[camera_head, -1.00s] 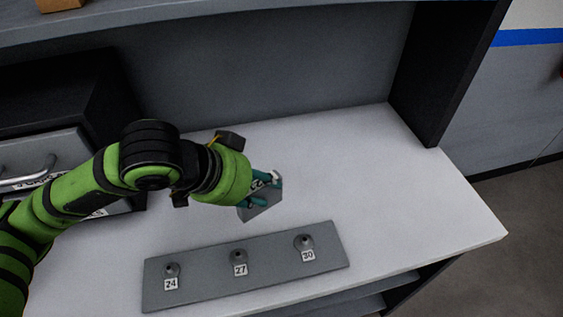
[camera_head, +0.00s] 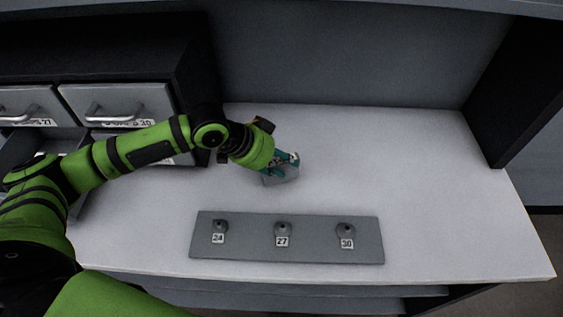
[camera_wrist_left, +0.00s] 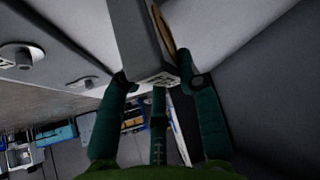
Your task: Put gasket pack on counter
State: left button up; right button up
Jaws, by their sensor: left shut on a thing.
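The gasket pack (camera_head: 283,176) is a small grey box low at the white counter (camera_head: 440,190), just behind the grey board. My left gripper (camera_head: 286,160) is shut on it. In the left wrist view the pack (camera_wrist_left: 140,38) shows as a grey block with a printed label and a tan ring on its side, between the green fingers of my left gripper (camera_wrist_left: 155,85). I cannot tell whether its underside touches the counter. My right gripper is not in view.
A grey board (camera_head: 250,247) with three numbered pegs, 24, 27 and 30, lies along the counter's front. A drawer cabinet (camera_head: 120,102) stands at the left, with a lower drawer open. The counter's right side is clear. A dark upright panel (camera_head: 510,95) bounds it at the right.

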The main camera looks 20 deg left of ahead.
pick_arm(q)
jog(key=shift+f, duration=0.75)
jog(key=o, duration=1.2)
jog(key=shift+f, duration=0.1)
jog(key=shift+c, duration=0.2)
jog(key=b+v, duration=0.1)
jog(key=v, duration=1.1)
jog(key=shift+b, duration=0.4)
